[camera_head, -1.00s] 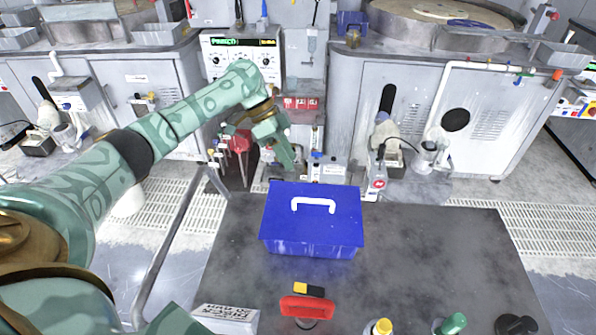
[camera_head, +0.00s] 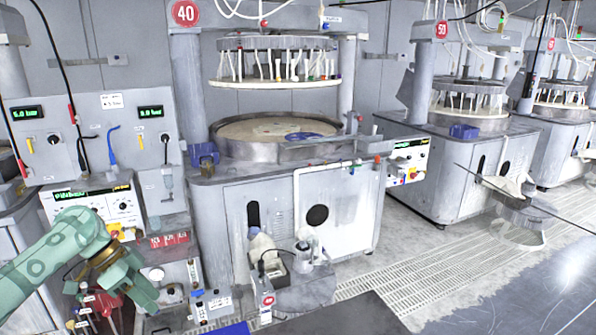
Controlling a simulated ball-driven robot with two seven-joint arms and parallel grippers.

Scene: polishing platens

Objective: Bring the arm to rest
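My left arm enters from the lower left of the head view, in pale green with dark bands. My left gripper (camera_head: 143,296) hangs at its end, tilted down to the right, in front of the grey control cabinet. No object shows in it, but the angle hides whether its fingers are apart. My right arm and gripper are out of view.
A dark tabletop (camera_head: 345,318) shows at the bottom edge, with a sliver of blue box (camera_head: 232,329) to its left. Polishing machine 40 (camera_head: 275,150) stands behind, with more machines to the right.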

